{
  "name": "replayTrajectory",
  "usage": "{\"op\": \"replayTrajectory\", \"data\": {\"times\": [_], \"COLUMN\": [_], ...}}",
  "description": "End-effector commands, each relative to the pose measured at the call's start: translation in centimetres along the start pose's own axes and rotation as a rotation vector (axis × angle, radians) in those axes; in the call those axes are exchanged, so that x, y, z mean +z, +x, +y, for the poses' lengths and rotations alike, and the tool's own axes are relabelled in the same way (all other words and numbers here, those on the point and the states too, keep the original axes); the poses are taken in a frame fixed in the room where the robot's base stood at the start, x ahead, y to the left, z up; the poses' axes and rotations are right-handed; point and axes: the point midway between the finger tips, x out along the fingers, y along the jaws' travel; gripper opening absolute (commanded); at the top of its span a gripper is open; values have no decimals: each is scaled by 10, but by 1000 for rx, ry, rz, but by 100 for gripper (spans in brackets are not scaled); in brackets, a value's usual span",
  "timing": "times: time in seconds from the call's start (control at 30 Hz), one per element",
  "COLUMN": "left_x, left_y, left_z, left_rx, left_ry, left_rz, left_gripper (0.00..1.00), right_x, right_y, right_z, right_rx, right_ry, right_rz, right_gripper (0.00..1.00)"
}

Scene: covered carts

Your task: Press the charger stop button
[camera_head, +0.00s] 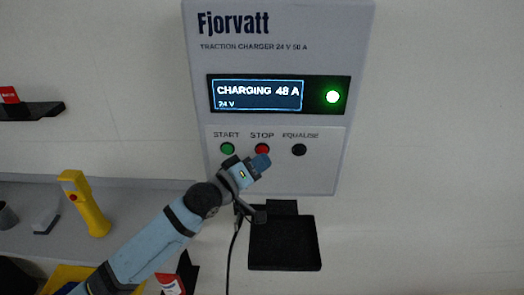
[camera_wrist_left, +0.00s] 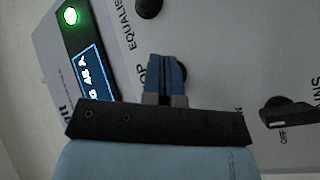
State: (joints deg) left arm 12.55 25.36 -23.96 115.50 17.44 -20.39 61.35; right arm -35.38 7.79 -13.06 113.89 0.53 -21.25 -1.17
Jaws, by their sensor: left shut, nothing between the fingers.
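The charger (camera_head: 275,60) is a pale grey box on the wall. Its display (camera_head: 258,95) reads "CHARGING 48 A, 24 V", and a green lamp (camera_head: 333,97) is lit beside it. The red stop button (camera_head: 262,148) sits under the label STOP, between the green start button (camera_head: 227,149) and the black equalise button (camera_head: 299,150). My left gripper (camera_head: 262,161) is shut and empty, its blue fingertips just below the stop button and overlapping its lower edge. In the left wrist view the shut fingers (camera_wrist_left: 166,72) cover most of the stop button. I cannot tell whether they touch it.
A black tray (camera_head: 284,243) and a hanging cable (camera_head: 232,258) are below the charger. A yellow tool (camera_head: 85,204) stands on the grey shelf at left. A rotary switch (camera_wrist_left: 290,114) marked OFF shows in the left wrist view. The wall at right is clear.

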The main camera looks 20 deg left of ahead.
Motion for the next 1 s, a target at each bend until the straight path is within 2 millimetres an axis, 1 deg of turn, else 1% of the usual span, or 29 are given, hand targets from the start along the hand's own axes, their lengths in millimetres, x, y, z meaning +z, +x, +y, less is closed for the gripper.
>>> {"op": "replayTrajectory", "data": {"times": [0.13,1.0], "left_x": [-3,-6], "left_y": [4,8], "left_z": [-1,-5], "left_rx": [0,1], "left_ry": [1,-1], "left_rz": [0,0], "left_gripper": [0,0], "right_x": [-3,-6], "right_y": [-2,-3], "right_z": [0,0], "right_rx": [0,1], "right_ry": [0,0], "right_rz": [0,3], "right_gripper": [43,43]}}
